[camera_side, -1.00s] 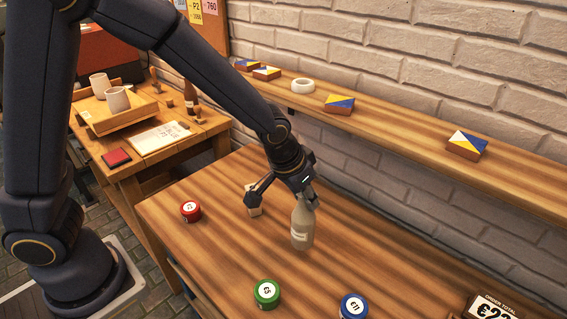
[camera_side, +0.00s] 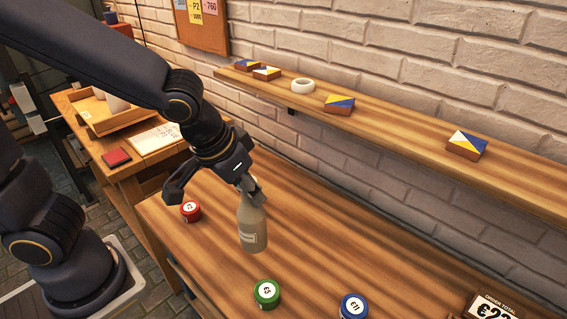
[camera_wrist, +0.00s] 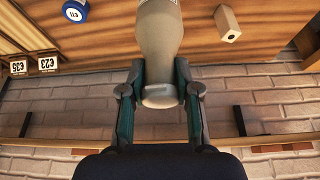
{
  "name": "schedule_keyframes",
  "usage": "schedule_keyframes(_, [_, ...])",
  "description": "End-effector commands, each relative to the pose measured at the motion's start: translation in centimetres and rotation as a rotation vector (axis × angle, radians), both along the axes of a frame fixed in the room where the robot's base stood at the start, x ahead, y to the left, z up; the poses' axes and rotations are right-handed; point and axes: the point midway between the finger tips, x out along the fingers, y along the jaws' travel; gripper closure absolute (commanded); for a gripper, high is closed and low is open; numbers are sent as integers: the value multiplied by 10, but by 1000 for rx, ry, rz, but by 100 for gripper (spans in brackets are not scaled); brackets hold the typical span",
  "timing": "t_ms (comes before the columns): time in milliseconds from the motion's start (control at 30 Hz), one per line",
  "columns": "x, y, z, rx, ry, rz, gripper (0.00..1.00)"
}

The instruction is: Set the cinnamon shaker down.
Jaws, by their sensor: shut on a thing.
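A pale grey-beige bottle (camera_side: 252,228) with a light label is the only shaker-like thing in view; I cannot read whether it holds cinnamon. It also shows in the wrist view (camera_wrist: 161,35). My gripper (camera_side: 250,190) is shut around its narrow end, with one finger on each side in the wrist view (camera_wrist: 161,88). The bottle hangs nearly upright, label low, and appears to be above the wooden table (camera_side: 330,265); the gap under it is hard to judge.
A red jar (camera_side: 190,211) stands left of the bottle, a green jar (camera_side: 267,294) and blue jar (camera_side: 354,307) in front. A pale block (camera_wrist: 228,23) shows in the wrist view, hidden in the side view. A wall shelf (camera_side: 400,118) runs behind.

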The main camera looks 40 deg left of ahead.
Motion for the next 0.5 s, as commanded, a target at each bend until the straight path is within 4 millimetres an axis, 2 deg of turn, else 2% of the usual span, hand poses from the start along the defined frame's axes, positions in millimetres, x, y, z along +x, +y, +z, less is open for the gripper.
schedule_keyframes(267, [7, 9, 5, 0, -2, 155, 100])
schedule_keyframes(500, [21, 35, 7, 2, -1, 358, 100])
